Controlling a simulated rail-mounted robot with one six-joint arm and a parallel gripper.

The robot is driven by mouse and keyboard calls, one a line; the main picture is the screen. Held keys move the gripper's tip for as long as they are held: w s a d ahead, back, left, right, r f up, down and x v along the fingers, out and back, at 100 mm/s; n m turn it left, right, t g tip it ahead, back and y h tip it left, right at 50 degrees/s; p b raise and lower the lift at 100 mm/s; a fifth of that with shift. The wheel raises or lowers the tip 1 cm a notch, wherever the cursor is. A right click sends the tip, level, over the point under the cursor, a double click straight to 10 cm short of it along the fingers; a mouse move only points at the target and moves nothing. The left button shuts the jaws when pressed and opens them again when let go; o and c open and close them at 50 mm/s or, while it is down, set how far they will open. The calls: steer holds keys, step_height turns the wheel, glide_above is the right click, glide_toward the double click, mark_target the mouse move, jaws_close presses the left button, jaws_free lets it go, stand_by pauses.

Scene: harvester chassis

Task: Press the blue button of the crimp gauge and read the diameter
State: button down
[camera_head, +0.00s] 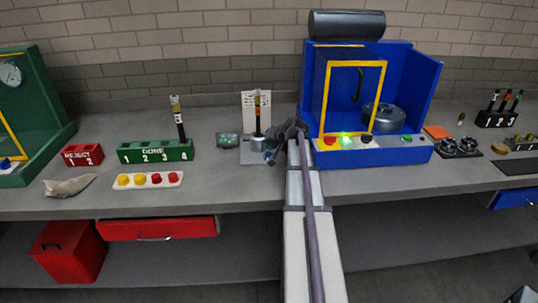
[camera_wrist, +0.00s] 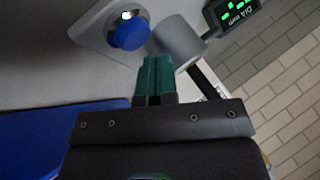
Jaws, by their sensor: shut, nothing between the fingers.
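The crimp gauge (camera_head: 253,152) stands on the bench in the head view, with an upright part in its post and a small display (camera_head: 228,140) on its left. In the wrist view its round blue button (camera_wrist: 129,34) sits in a pale ring, beside a grey cylinder (camera_wrist: 177,42). The gauge display, marked "DIA mm" (camera_wrist: 237,15), shows green characters cut off by the frame's edge; I cannot read a value. My gripper (camera_wrist: 157,62) is shut, its teal fingertips together just short of the button in the picture. Contact is not visible. The head view shows my gripper (camera_head: 272,155) at the gauge's right side.
A blue machine (camera_head: 420,85) with a yellow-framed door stands right of the gauge. A green DONE rack (camera_head: 156,152) holding one tall part, a red REJECT block (camera_head: 83,154) and a white strip with coloured caps (camera_head: 147,181) lie left. Bare bench lies before the gauge.

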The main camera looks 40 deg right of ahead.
mark_target(270, 153)
stand_by(0.7)
steer(key=shift+f+b, duration=0.4)
steer(key=shift+f, duration=0.05)
steer(key=shift+f+b, duration=0.5)
stand_by(0.3)
steer(key=shift+r, duration=0.15)
steer(key=shift+r+p, duration=0.8)
steer(key=shift+p, duration=0.15)
step_height(270, 153, up, 5)
steer(key=p, duration=0.5)
steer(key=shift+r, duration=0.1)
